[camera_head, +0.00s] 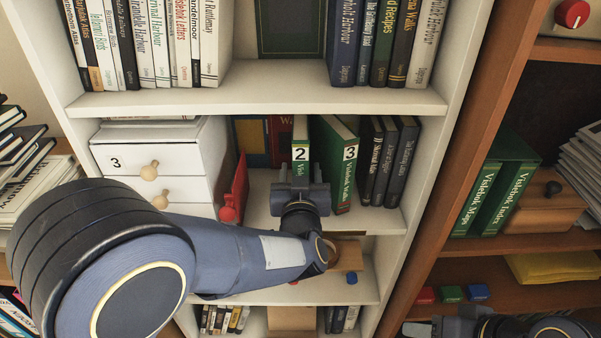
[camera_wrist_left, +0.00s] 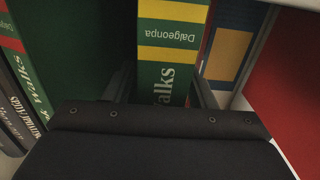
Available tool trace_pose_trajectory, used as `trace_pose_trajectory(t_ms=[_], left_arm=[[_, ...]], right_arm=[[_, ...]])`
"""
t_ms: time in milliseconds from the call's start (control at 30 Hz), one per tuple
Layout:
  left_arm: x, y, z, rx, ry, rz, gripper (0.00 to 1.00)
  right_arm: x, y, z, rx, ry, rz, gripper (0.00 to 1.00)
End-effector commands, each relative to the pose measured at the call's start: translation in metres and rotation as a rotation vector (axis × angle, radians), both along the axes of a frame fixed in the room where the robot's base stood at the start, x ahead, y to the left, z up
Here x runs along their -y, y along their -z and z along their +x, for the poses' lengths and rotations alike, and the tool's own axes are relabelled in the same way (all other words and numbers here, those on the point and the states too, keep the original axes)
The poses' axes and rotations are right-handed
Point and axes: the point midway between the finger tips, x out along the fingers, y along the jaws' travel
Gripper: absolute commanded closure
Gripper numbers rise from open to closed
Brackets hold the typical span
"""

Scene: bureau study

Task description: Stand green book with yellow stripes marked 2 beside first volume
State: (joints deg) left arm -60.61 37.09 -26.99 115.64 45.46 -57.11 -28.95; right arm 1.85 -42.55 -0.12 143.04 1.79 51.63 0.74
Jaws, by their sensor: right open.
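The green book with yellow stripes marked 2 (camera_head: 300,154) stands upright on the middle shelf, left of the green book marked 3 (camera_head: 341,152), with a gap between them. My left gripper (camera_head: 300,180) is in front of book 2's spine. In the left wrist view the spine (camera_wrist_left: 172,44) shows upside down between my left fingers (camera_wrist_left: 163,88), one along each side. Whether they press on it I cannot tell. I cannot make out a volume marked 1. My right gripper (camera_head: 425,328) is open at the lower right, partly cut off.
A red bookend (camera_head: 236,190) stands left of book 2. A red book (camera_head: 281,140) is behind. Several dark books (camera_head: 390,160) stand right of book 3. A white drawer box (camera_head: 150,150) is at left. Two green books (camera_head: 490,190) stand on the right bookcase.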

Motion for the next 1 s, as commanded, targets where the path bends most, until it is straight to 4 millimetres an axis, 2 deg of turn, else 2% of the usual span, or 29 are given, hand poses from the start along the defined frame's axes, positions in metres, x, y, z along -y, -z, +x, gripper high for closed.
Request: trace_pose_trajectory(t_ms=[267,367,800,1000], left_arm=[[0.0,-0.006,0.0,0.0,0.0,0.0,0.49],[0.001,-0.002,-0.013,0.0,0.003,-0.002,0.49],[0.001,-0.003,-0.101,0.001,0.003,-0.002,0.49],[0.0,-0.003,-0.119,0.0,0.001,0.0,0.49]], right_arm=[[0.0,-0.006,0.0,0.0,0.0,0.0,0.49],[0.0,0.0,0.0,0.0,0.0,0.0,0.49],[0.0,0.011,0.0,0.0,0.0,0.0,0.49],[0.0,0.012,0.0,0.0,0.0,0.0,0.49]])
